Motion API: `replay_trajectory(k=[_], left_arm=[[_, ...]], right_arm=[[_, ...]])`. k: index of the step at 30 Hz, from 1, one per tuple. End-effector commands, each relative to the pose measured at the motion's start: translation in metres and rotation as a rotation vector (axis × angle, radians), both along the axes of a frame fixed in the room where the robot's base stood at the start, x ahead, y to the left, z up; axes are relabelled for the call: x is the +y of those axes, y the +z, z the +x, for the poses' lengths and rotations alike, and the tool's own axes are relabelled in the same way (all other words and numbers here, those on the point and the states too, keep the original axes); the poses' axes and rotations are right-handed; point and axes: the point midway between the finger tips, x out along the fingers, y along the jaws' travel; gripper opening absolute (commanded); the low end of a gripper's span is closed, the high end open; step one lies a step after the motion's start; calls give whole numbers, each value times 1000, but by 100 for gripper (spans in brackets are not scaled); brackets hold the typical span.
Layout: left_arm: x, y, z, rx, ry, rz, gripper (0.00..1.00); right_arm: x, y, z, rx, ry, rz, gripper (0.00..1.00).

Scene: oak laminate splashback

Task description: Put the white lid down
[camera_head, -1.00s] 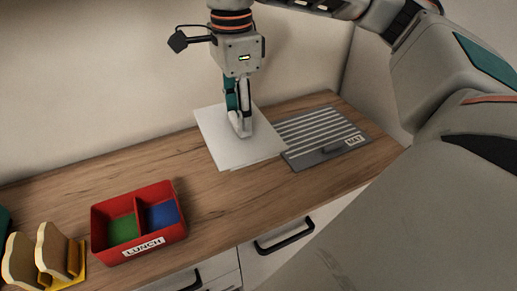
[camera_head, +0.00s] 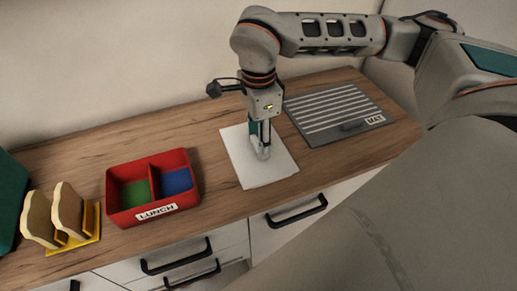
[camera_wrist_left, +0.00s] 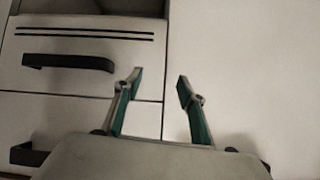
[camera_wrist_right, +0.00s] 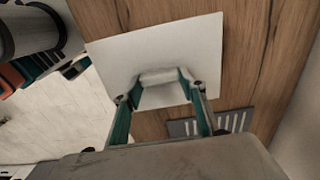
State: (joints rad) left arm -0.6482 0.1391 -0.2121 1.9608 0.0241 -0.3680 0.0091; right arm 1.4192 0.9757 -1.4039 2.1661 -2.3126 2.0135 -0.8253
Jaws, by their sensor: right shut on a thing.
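The white lid (camera_head: 243,168) is a flat, pale square plate with a raised grip in its middle. My right gripper (camera_head: 263,153) points down and is shut on that grip. In the right wrist view the lid (camera_wrist_right: 120,55) spreads out beyond the fingertips (camera_wrist_right: 160,76). The lid is over the counter, between the red lunch box and the grey mat, near the front edge. I cannot tell whether its underside touches the wood. In the left wrist view my left gripper (camera_wrist_left: 160,78) is open and empty, facing the drawer fronts.
The red lunch box (camera_head: 150,203) has a green and a blue compartment. The striped grey mat (camera_head: 320,134) lies at the right. A yellow rack (camera_head: 82,244) with bread slices (camera_head: 70,208) stands at the left. Bare counter (camera_head: 208,135) lies behind the lunch box. Drawers with black handles (camera_head: 297,212) are below.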

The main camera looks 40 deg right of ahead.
Motion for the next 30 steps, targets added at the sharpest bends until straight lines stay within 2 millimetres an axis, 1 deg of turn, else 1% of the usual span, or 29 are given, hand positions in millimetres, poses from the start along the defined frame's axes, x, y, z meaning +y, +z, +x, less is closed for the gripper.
replay_trajectory(k=[6, 8, 20, 21, 22, 23, 30], left_arm=[[0, -2, 0, -1, 0, 0, 40], [0, -2, 0, 0, -1, -1, 40], [0, -5, -1, 2, -1, 0, 40], [0, -4, -1, 1, -1, 0, 40], [0, -4, -1, 2, -1, 0, 40], [0, -5, -1, 2, -1, 0, 40], [0, -5, -2, 3, 0, 0, 40]], right_arm=[[0, -31, -1, 5, 0, 0, 23], [0, -37, -1, 3, 0, 0, 23], [0, -43, 0, 1, 0, 0, 23], [0, -43, 0, 1, 0, 0, 46], [0, -42, 0, 1, 0, 0, 54], [0, -42, 0, 1, 0, 0, 58], [0, -42, 0, 1, 0, 0, 58]])
